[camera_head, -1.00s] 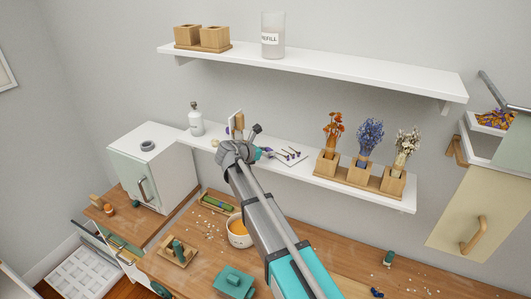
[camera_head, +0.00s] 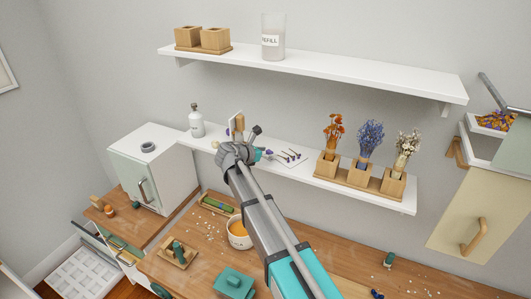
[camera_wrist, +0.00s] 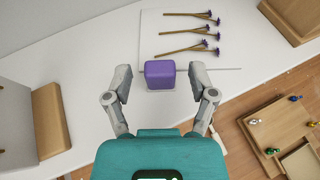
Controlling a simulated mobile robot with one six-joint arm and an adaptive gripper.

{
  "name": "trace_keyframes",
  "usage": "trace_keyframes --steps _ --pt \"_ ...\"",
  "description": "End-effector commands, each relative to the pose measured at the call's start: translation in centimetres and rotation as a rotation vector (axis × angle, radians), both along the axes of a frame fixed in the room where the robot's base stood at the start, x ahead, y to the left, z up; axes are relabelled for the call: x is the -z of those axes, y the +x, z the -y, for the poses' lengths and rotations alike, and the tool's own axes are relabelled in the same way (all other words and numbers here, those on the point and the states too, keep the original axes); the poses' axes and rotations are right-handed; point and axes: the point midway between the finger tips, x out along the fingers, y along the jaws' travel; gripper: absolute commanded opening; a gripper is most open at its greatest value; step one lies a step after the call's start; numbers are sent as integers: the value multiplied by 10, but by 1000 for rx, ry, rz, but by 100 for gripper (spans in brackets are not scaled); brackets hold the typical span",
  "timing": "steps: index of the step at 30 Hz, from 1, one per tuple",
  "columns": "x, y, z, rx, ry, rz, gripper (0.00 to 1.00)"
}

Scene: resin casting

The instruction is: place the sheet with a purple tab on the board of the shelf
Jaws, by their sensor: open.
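The white sheet (camera_head: 296,163) lies on the white board of the lower shelf (camera_head: 398,204), with several purple-headed dried stems on it. In the wrist view the sheet (camera_wrist: 228,48) has its purple tab (camera_wrist: 160,73) facing me. My gripper (camera_wrist: 160,80) is open, with one finger on each side of the tab and a visible gap to each. In the head view my gripper (camera_head: 243,152) is over the shelf board, just left of the sheet, and hides part of it.
A wooden holder with dried flowers (camera_head: 360,178) stands right of the sheet. A white bottle (camera_head: 196,121) stands on the left of the board. A wooden piece (camera_head: 237,122) is behind my gripper. An upper shelf (camera_head: 330,71) runs above. The worktop below holds an orange-filled bowl (camera_head: 239,240).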

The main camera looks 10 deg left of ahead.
Motion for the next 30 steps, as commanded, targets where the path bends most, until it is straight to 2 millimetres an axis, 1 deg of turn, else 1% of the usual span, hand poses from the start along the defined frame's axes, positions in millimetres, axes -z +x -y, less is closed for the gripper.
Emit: trace_keyframes --steps 8,15,21,25,30 --pt "-16 -24 -21 -3 -1 -1 73" --pt "-32 -51 -47 -3 0 0 73" --pt "-41 -70 -64 -2 0 0 73" --pt "-44 -77 -70 0 0 0 73" --pt "-45 -80 -73 0 0 0 73"
